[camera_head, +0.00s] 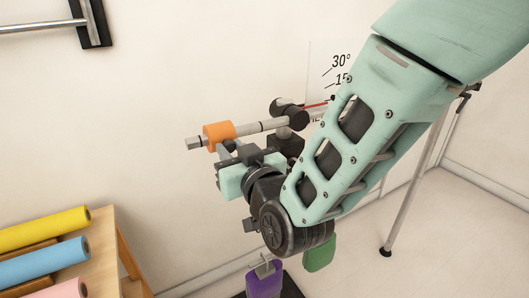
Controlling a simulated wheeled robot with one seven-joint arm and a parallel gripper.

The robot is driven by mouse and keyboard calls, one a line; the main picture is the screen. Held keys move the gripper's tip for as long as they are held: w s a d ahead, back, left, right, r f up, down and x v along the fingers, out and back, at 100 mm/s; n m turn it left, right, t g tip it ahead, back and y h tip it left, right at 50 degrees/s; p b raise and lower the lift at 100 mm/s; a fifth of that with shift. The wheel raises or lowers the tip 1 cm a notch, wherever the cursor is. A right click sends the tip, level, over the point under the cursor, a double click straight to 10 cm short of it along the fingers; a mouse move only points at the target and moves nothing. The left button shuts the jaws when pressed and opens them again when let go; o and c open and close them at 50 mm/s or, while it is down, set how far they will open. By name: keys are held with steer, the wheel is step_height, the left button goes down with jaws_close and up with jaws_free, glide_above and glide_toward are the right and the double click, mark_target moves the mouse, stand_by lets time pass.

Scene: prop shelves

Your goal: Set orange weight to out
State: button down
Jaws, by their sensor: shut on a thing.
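The rod runs right to a black pivot (290,115) and looks slightly tilted, lower at the left. My gripper (227,148) is at the lower side of the weight and is shut on it. The far finger and the exact contact are hidden behind the weight and my wrist.
An angle scale (341,62) marked 30° and 15° is on the wall, partly hidden by my arm. A wooden rack (100,232) with yellow, blue and pink rolls stands lower left. Purple (264,281) and green (319,253) pieces are below my wrist.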

steer(key=shift+s+a, duration=0.6)
steer(key=shift+a, duration=0.2)
steer(key=c, duration=1.2)
jaws_free()
steer(key=shift+a, duration=0.1)
steer(key=b+v, duration=0.7)
steer(key=v, duration=0.5)
steer(key=shift+d+f, duration=0.2)
steer(key=shift+f, duration=0.05)
